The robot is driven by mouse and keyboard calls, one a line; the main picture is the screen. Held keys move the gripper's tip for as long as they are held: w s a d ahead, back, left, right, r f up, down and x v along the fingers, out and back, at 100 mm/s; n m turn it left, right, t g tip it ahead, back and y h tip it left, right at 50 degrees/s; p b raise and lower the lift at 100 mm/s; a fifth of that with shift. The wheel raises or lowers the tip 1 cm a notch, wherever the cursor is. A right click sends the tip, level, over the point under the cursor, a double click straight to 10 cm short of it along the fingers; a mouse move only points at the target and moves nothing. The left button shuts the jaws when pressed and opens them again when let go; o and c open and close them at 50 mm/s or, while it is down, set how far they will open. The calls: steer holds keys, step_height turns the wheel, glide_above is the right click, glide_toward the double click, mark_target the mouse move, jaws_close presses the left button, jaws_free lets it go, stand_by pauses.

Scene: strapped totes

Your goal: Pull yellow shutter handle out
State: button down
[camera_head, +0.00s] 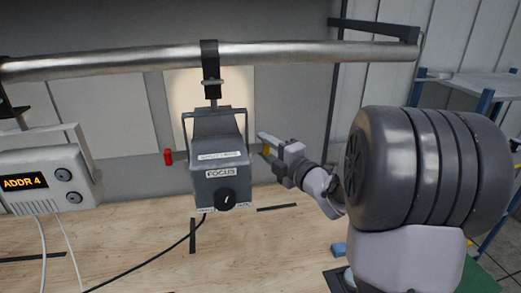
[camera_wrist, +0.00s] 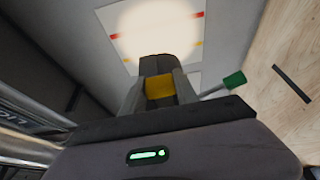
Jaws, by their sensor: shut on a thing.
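A small patch of yellow also shows at the fingers in the head view. The handle's inner end is hidden. A green handle (camera_wrist: 234,80) sticks out to the right in the wrist view, and a red handle (camera_head: 168,157) is left of the spotlight.
The metal pipe (camera_head: 130,62) crosses above. A second fixture (camera_head: 45,180) with an ADDR 4 display hangs at left. A round light patch (camera_wrist: 160,28) falls on a panel with red and yellow marks. Cables hang over the wooden surface (camera_head: 150,250). A blue shelf stands at far right.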

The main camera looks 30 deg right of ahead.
steer(key=c, duration=0.9)
jaws_free()
steer(key=shift+d, duration=0.25)
steer(key=shift+a, duration=0.1)
steer(key=s, duration=0.5)
steer(key=s+d, duration=0.1)
steer(key=s, duration=0.5)
steer(key=s+d, duration=0.1)
steer(key=s, duration=0.5)
steer(key=shift+s, duration=0.2)
